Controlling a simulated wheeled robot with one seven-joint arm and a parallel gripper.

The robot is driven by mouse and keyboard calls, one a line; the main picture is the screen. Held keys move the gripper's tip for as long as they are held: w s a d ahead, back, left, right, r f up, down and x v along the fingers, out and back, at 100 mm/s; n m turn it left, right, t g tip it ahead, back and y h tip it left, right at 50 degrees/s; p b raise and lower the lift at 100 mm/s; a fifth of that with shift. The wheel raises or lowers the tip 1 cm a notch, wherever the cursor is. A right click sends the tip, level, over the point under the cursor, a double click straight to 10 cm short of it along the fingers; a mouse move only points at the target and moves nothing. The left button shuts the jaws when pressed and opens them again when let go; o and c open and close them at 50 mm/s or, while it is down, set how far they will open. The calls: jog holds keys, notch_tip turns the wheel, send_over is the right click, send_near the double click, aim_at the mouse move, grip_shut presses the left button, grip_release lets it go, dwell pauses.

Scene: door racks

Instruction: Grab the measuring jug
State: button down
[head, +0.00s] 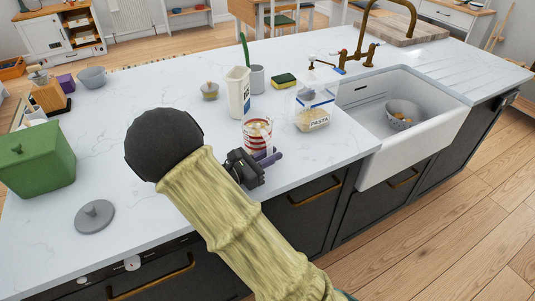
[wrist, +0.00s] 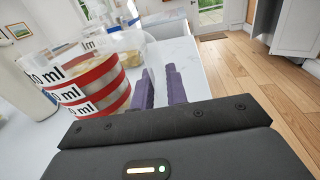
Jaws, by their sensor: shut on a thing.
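The measuring jug (head: 257,133) is clear with red bands and stands on the white countertop near its front edge, with pale contents visible inside. In the wrist view the jug (wrist: 88,88) fills the left side, showing red stripes and "ml" labels. My gripper (head: 268,157) is right at the jug's near side in the head view. In the wrist view its two purple fingers (wrist: 160,88) are close together beside the jug, with a narrow gap between them. They are shut on the jug; the gripped part, likely its clear handle, is hard to make out.
A pasta container (head: 313,112) stands right of the jug, before the white sink (head: 432,130) holding a bowl (head: 402,112). A white carton (head: 237,93), grey cup (head: 257,78) and sponge (head: 284,80) stand behind. A green bin (head: 35,157) and grey lid (head: 94,217) are left.

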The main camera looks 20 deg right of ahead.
aim_at(270, 141)
notch_tip(270, 141, up, 10)
jog(key=shift+f+p, duration=0.25)
jog(key=shift+p, duration=0.1)
